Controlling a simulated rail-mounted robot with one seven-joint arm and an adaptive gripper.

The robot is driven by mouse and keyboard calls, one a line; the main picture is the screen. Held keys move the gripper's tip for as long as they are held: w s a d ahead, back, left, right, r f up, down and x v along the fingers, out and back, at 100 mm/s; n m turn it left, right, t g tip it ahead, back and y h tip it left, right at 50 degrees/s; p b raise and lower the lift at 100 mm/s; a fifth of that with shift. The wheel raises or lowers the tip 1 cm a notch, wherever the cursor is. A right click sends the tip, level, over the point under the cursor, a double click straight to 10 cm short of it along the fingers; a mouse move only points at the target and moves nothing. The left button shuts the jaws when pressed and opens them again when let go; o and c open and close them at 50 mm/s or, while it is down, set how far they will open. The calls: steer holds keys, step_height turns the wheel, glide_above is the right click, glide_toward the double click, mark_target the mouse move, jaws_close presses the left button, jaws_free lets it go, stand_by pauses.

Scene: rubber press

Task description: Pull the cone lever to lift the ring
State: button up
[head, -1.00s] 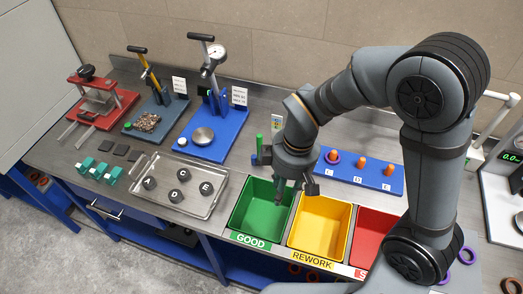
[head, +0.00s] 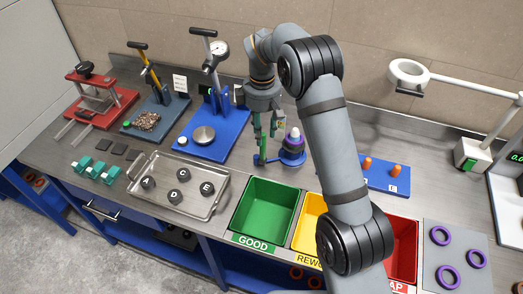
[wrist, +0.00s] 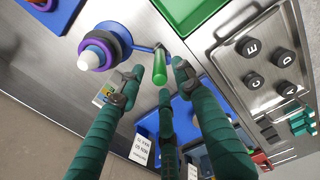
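The cone (head: 295,138) stands on the counter in the head view, with a white tip and a purple ring (head: 292,145) around it; both also show in the wrist view, the cone (wrist: 98,50) at upper left. A blue arm joins the cone's base to the upright green lever (head: 263,150), which shows in the wrist view as a green handle (wrist: 160,68). My gripper (head: 266,128) points down above the lever. In the wrist view its green fingers are spread and empty, with the lever beyond and between the tips. I cannot tell whether any finger touches it.
A green bin (head: 262,206) stands in front of the lever, with yellow and red bins to its right. A blue press (head: 208,132) stands to the left, near my gripper. A metal tray (head: 178,188) with black weights lies front left.

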mark_target(263, 149)
step_height(263, 149, down, 9)
steer(key=shift+w+r+p, duration=0.1)
steer(key=shift+p, duration=0.9)
steer(key=shift+c, duration=0.3)
steer(key=c, duration=0.7)
jaws_close()
